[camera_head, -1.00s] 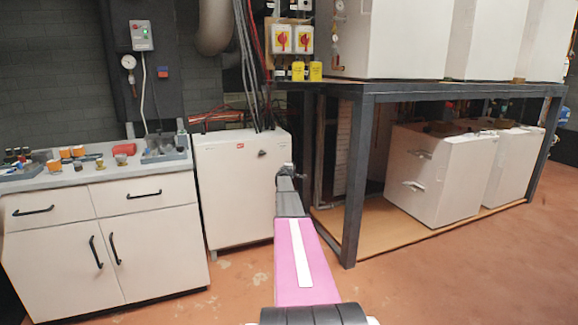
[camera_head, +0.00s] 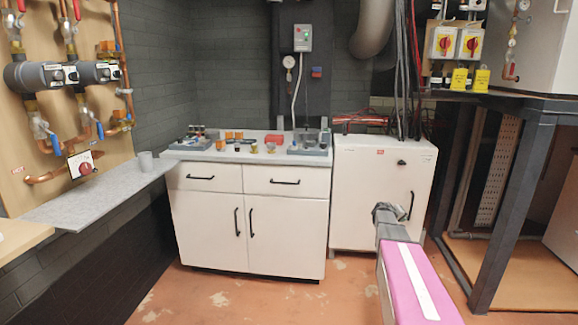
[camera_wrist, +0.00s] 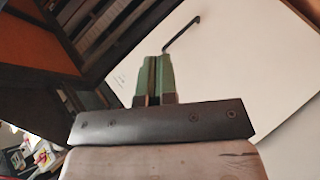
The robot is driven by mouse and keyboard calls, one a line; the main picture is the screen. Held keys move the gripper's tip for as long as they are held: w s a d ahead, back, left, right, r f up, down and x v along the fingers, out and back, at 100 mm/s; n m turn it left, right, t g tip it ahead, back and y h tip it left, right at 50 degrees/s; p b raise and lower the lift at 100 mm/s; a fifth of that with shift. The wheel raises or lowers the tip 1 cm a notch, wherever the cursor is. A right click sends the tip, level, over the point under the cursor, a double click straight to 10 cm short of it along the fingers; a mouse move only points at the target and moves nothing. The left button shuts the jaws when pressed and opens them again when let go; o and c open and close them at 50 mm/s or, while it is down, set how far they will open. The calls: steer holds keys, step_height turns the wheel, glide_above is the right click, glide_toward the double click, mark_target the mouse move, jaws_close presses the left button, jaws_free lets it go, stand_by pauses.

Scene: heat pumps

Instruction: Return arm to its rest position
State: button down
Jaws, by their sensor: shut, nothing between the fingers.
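My arm reaches forward from the lower right in the head view, with a pink panel and white stripe on its link. My gripper shows in the wrist view (camera_wrist: 152,80), its two green fingers shut together with nothing between them. In the head view the far end of the arm (camera_head: 385,212) is in front of the white cabinet (camera_head: 375,175). The fingers are too small to make out there. In the wrist view, a white panel with a dark handle (camera_wrist: 183,33) lies beyond the fingers. I cannot tell whether they touch it.
A white drawer unit (camera_head: 245,235) with a grey top and small parts stands left of the arm. A grey shelf (camera_head: 95,195) juts from the left wall below the pipe board (camera_head: 25,130). A dark metal rack (camera_head: 520,190) stands at right. Reddish floor lies clear in front.

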steer(key=s+a+f+g+y, duration=0.2)
steer(key=s+a+y, duration=0.1)
steer(key=s+a, duration=0.8)
steer(key=s+a+f+g+y, duration=0.2)
steer(key=s+a+y, duration=0.2)
steer(key=s+a, duration=0.7)
steer(key=s+a+f+m+g+y, duration=0.1)
steer(key=s+a+y, duration=0.3)
steer(key=s+a, duration=0.8)
steer(key=shift+a+f+g, duration=0.15)
steer(key=shift+f+g, duration=0.3)
steer(key=shift+g, duration=0.15)
